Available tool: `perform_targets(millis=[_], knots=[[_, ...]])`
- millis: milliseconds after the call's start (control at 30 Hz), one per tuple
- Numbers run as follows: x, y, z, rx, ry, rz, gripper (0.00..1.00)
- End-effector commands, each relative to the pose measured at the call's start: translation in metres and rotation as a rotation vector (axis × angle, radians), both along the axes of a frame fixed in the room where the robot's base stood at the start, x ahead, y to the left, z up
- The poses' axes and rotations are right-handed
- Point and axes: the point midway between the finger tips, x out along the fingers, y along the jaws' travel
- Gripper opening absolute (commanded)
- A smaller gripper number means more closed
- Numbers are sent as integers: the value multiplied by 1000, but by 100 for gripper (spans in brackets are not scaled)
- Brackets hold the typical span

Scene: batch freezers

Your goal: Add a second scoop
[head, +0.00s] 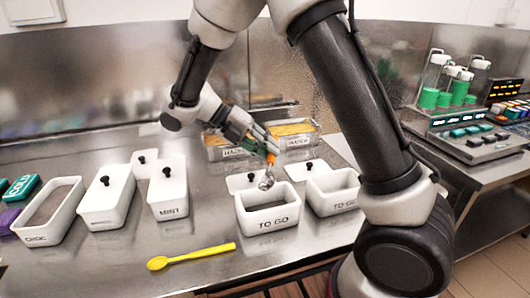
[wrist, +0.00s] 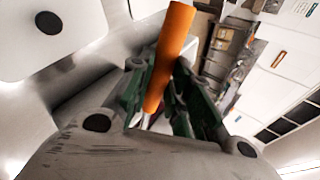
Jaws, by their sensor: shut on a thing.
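My gripper (head: 262,150) is shut on the orange handle of a scoop (head: 271,158). The scoop's shiny metal head hangs down over the back rim area of the nearer white TO GO tub (head: 267,222); whether it holds anything is too small to tell. In the wrist view the orange handle (wrist: 168,55) stands between my green-and-grey fingers (wrist: 160,95). The nearer TO GO tub is uncovered, with a dark inside. A second open TO GO tub (head: 345,203) stands to its right. Two metal pans (head: 222,152) with labels and yellowish contents stand behind, partly hidden by my gripper.
An open tub with brown contents (head: 38,236), a lidded tub (head: 104,212) and a lidded MINT tub (head: 170,210) stand left. A yellow spoon (head: 205,252) lies in front. White lids lie behind the TO GO tubs. A control console (head: 478,142) stands right. The front-centre counter is mostly clear.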

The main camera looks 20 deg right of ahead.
Motion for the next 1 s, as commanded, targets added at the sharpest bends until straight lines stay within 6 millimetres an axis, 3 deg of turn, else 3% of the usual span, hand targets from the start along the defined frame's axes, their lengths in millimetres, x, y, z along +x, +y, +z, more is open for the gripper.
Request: perform_targets(millis=[600,1000], knots=[[-15,-27,15,790,-474,-8,0],[-14,-23,38,781,-459,0,0]])
